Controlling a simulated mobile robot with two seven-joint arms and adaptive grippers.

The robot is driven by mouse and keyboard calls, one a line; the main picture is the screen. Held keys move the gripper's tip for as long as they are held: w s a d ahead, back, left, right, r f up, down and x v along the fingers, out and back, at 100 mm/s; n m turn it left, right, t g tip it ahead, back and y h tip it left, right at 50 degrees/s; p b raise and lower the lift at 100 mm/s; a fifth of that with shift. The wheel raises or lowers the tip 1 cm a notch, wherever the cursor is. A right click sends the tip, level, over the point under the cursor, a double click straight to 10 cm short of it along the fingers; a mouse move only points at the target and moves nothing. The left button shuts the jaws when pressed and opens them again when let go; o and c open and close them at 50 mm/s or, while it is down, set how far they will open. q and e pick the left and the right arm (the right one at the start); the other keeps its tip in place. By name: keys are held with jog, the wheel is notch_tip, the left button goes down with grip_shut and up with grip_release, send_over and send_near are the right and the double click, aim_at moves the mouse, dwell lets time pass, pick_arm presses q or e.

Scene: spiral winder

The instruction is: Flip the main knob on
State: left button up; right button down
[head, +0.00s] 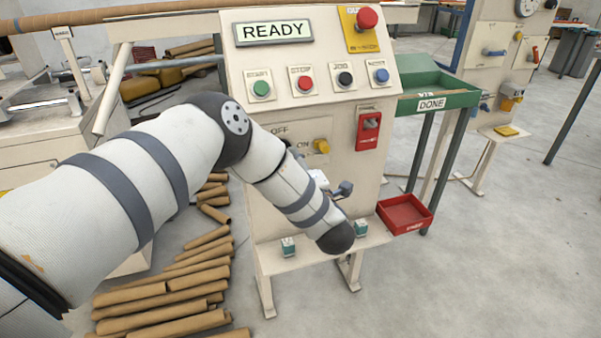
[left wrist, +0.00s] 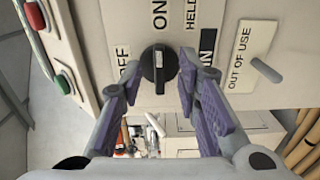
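In the left wrist view, a round black knob (left wrist: 160,68) with a pale stripe sits on a cream panel between an OFF label (left wrist: 124,55) and an ON label (left wrist: 159,12). The stripe runs up and down the picture. I cannot tell which end points. My left gripper (left wrist: 158,88) is open, with one purple-padded finger on each side of the knob. I see gaps beside the knob and no clear contact. My right gripper is in neither view.
A yellow knob (head: 321,145) and a red switch (head: 370,122) are on the console front. Coloured buttons and a red emergency stop (head: 366,18) are above. A grey lever (left wrist: 267,70) beside an OUT OF USE label is close to the right finger.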

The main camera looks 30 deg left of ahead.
pick_arm(q)
jog(key=v, duration=0.9)
jog(key=shift+s+d, duration=0.1)
